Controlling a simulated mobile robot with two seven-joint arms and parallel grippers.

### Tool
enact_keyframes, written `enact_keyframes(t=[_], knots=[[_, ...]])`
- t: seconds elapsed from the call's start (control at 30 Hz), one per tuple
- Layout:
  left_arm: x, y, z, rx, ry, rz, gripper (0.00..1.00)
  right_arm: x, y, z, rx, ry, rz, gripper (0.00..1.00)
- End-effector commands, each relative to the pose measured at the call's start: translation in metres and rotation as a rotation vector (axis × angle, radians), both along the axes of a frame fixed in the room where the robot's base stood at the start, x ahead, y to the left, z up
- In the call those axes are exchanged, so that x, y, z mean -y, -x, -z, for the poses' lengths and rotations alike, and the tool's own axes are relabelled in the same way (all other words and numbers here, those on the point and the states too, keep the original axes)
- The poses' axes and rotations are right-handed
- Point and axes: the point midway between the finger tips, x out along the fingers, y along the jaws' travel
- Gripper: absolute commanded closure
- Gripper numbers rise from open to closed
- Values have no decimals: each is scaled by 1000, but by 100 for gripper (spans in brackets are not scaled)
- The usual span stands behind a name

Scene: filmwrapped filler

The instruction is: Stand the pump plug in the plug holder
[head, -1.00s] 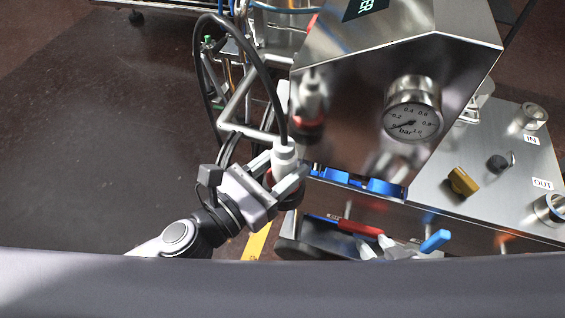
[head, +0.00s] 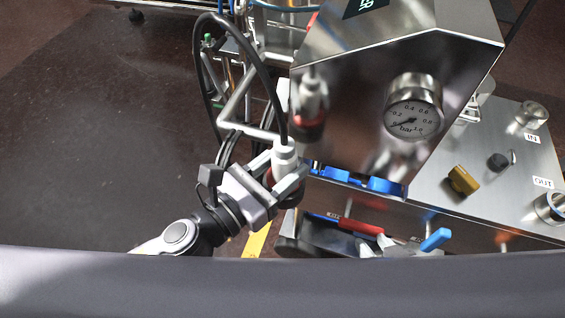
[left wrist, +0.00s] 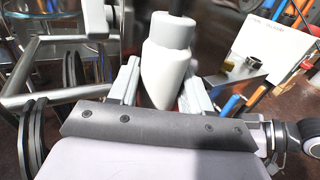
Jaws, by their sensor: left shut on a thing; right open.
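The pump plug (head: 285,154) has a white body with a black cable arching from its top, and a dark red lower part shows below it. My left gripper (head: 283,176) is shut around it, beside the steel machine's left face. In the left wrist view the plug's white body (left wrist: 168,62) stands between my two fingers; its lower end is hidden by the gripper. My right gripper is not in view.
The steel machine (head: 350,110) with a pressure gauge (head: 413,108) stands close right of my left gripper. A tubular frame (head: 235,105) is just behind it. A tray below holds red- and blue-handled tools (head: 434,240). Open floor lies to the left.

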Motion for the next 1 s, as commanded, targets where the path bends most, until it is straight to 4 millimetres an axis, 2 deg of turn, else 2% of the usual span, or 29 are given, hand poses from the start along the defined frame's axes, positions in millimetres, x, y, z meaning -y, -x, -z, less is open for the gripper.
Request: enact_keyframes(t=[0.23, 0.27, 0.33, 0.67, 1.0], knots=[[0, 0, 1, -1, -1, 0, 93, 0, 0, 0, 1, 0, 1, 57], [0, 0, 1, -1, -1, 0, 45, 0, 0, 0, 1, 0, 1, 57], [0, 0, 1, -1, -1, 0, 22, 0, 0, 0, 1, 0, 1, 57], [0, 0, 2, -4, -2, -1, 22, 1, -1, -2, 4, 3, -3, 57], [-30, 31, 4, -5, -4, 0, 22, 2, -1, 4, 1, 5, -6, 57]])
